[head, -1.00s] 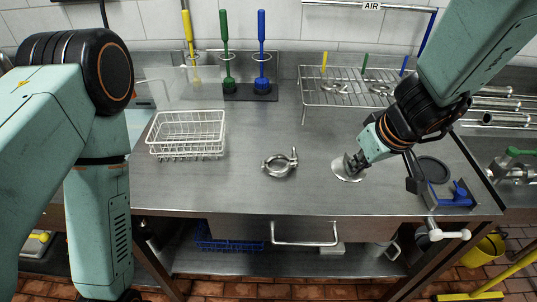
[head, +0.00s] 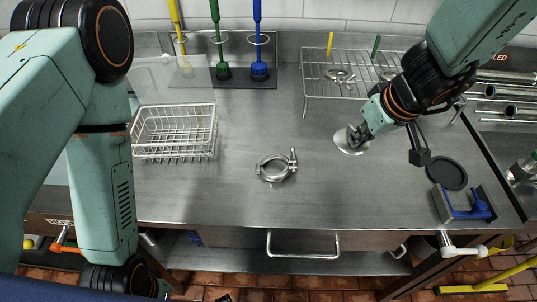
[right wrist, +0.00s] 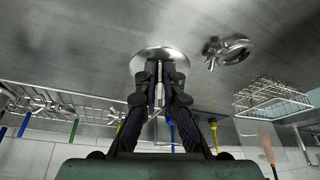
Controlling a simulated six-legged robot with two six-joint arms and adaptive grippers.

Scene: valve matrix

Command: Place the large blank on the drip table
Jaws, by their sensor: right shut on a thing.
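The large blank is a shiny steel disc (head: 343,145), held at its middle by my right gripper (head: 356,136). In the right wrist view the disc (right wrist: 150,56) lies flat beyond the closed fingers (right wrist: 160,85), which grip a short stem on it. Whether the disc touches the steel table or hangs just above it, I cannot tell. A raised wire rack (head: 316,98), probably the drip table, stands behind it, bearing round steel parts. My left arm comes in at the left, but its gripper is not visible.
A steel clamp (head: 276,167) lies left of the disc. A white wire basket (head: 175,130) stands at the left. Brushes stand at the back. Table between clamp and rack is clear.

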